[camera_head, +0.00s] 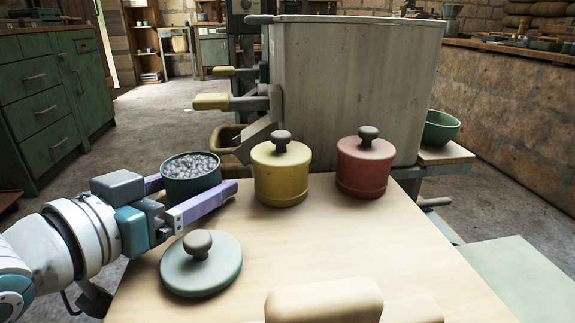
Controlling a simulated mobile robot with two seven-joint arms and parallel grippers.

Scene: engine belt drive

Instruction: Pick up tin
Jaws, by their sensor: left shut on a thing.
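An open dark green tin (191,188) filled with grey lumps stands upright at the far left part of the wooden table (330,235). My left gripper (192,198) reaches in from the left with its two purple fingers on either side of the tin, shut on it. I cannot tell whether the tin's base touches the table. A green lid (202,268) with a dark round knob lies on the table in front of the tin. My right gripper is not in view.
A yellow lidded tin (281,178) and a red lidded tin (364,170) stand right of the green one. A large metal vat (355,80) rises behind them. Beige blocks (325,300) lie at the near edge. The table's middle is clear.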

